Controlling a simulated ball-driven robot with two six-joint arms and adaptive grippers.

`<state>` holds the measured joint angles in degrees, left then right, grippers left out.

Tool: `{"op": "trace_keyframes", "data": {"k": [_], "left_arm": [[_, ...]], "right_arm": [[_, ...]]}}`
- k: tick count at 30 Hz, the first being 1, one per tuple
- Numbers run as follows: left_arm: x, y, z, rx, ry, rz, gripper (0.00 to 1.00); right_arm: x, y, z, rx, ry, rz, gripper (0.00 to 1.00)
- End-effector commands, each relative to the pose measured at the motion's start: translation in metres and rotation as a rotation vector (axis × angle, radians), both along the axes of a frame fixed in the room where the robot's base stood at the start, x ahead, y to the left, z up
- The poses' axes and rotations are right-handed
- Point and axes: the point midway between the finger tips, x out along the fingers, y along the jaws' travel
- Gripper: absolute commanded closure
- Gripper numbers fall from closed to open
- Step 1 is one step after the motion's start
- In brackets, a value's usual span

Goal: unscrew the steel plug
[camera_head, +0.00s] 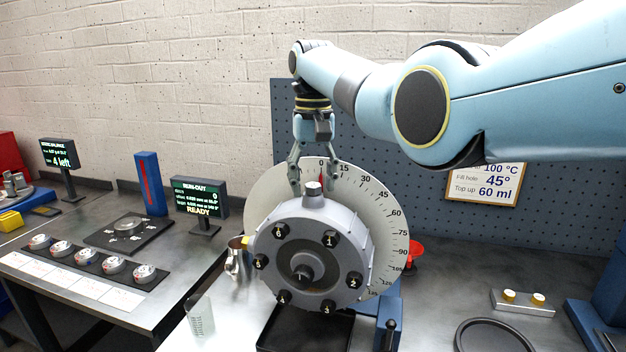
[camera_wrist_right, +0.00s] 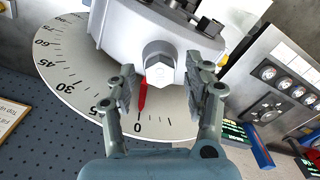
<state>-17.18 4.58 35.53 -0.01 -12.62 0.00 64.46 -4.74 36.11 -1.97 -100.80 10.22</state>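The steel plug (camera_head: 313,188) is a hex-headed silver plug at the top of the grey round hub housing (camera_head: 312,250). It also shows in the right wrist view (camera_wrist_right: 160,62), seated in the housing. My right gripper (camera_head: 306,184) hangs from above beside the plug, in front of the dial (camera_head: 385,195). In the right wrist view its two fingers (camera_wrist_right: 160,85) are spread apart, one on each side of the plug, with gaps to it; the gripper holds nothing. The red pointer (camera_wrist_right: 142,95) lies near the dial's 0. My left gripper is not in view.
A steel jug (camera_head: 235,260) and a clear beaker (camera_head: 200,316) stand left of the housing. A black tray (camera_head: 270,336) lies beneath it. A blue pegboard (camera_head: 440,235) stands behind.

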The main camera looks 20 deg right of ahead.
Motion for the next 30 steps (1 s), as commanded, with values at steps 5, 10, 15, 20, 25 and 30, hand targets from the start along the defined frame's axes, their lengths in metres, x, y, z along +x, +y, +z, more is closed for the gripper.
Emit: {"op": "trace_keyframes", "data": {"k": [5, 10, 15, 20, 25, 30], "left_arm": [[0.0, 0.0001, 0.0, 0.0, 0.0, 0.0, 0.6], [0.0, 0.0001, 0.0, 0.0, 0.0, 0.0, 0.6], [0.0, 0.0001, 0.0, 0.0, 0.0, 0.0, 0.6], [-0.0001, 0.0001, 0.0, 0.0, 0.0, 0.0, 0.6], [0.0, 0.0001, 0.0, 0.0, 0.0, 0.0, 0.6], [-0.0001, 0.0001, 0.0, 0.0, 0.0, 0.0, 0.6]], "right_arm": [[-0.0001, 0.0002, 0.0, 0.0, 0.0, 0.0, 0.74], [0.0, 0.0002, 0.0, 0.0, 0.0, -0.001, 0.96], [0.0, 0.0002, 0.0002, 0.0, 0.0, 0.023, 1.0], [0.0, 0.0002, 0.0004, -0.001, -0.001, 0.26, 1.0], [-0.0001, 0.0003, 0.0006, 0.0, -0.002, 0.581, 1.0], [-0.0002, 0.0003, 0.0009, 0.0, -0.002, 0.902, 1.0]]}}
